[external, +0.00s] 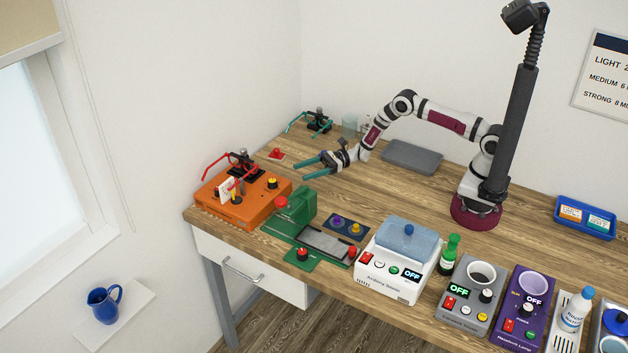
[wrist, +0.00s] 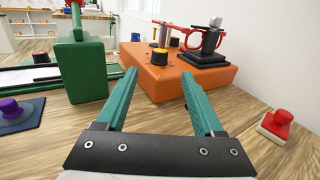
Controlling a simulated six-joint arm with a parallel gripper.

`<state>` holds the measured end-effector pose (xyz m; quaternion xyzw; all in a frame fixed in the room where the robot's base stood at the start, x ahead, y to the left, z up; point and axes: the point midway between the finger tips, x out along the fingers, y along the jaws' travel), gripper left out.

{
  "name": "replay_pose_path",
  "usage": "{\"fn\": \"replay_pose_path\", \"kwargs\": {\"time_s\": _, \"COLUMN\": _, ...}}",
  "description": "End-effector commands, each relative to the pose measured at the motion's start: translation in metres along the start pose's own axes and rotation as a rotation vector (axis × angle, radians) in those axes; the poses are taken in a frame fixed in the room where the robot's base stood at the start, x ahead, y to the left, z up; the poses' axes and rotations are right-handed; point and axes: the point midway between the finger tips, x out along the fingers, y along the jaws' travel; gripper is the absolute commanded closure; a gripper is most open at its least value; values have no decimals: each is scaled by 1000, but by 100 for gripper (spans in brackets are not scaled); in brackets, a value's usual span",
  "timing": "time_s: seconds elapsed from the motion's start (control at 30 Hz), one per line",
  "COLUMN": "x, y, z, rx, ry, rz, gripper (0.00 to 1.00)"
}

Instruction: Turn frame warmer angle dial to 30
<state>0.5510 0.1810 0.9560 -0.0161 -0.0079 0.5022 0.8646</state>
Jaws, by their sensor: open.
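The orange frame warmer (external: 222,207) stands at the left end of the table, with red glasses (external: 213,160) on a black stand. It also shows ahead in the wrist view (wrist: 172,82). A black dial with a yellow top (external: 272,182) sits on its near corner in the wrist view (wrist: 140,60). A second dark dial (external: 237,198) is farther along the box. I cannot read any dial labels or which is the angle dial. My gripper (external: 308,168) is open and empty, right of the warmer and apart from it; its teal fingers point at the box in the wrist view (wrist: 159,76).
A red button (external: 276,153) lies behind the warmer. Table under my gripper is clear.

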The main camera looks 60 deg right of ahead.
Motion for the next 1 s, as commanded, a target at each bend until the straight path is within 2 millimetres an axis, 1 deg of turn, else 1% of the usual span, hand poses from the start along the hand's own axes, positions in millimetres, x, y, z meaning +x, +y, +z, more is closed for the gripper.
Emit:
{"fn": "replay_pose_path", "kwargs": {"time_s": 0.03, "x": 15, "y": 2, "z": 0, "rx": -1, "ry": -1, "rz": 4, "gripper": 31}}
{"fn": "replay_pose_path", "kwargs": {"time_s": 0.1, "x": 35, "y": 1, "z": 0, "rx": -2, "ry": -2, "rz": 3, "gripper": 31}}
{"fn": "replay_pose_path", "kwargs": {"time_s": 0.3, "x": 84, "y": 1, "z": 0, "rx": -2, "ry": -3, "rz": 1, "gripper": 31}}
{"fn": "replay_pose_path", "kwargs": {"time_s": 0.4, "x": 102, "y": 1, "z": 1, "rx": -1, "ry": -3, "rz": 0, "gripper": 31}}
{"fn": "replay_pose_path", "kwargs": {"time_s": 0.5, "x": 115, "y": 1, "z": 0, "rx": 0, "ry": -3, "rz": -1, "gripper": 31}}
{"fn": "replay_pose_path", "kwargs": {"time_s": 0.63, "x": 122, "y": 0, "z": 1, "rx": 1, "ry": -3, "rz": -2, "gripper": 31}}
{"fn": "replay_pose_path", "kwargs": {"time_s": 0.87, "x": 123, "y": 0, "z": 1, "rx": 2, "ry": -3, "rz": -3, "gripper": 31}}
{"fn": "replay_pose_path", "kwargs": {"time_s": 0.93, "x": 123, "y": 0, "z": 1, "rx": 2, "ry": -3, "rz": -3, "gripper": 40}}
{"fn": "replay_pose_path", "kwargs": {"time_s": 1.0, "x": 123, "y": 0, "z": 1, "rx": 2, "ry": -3, "rz": -3, "gripper": 52}}
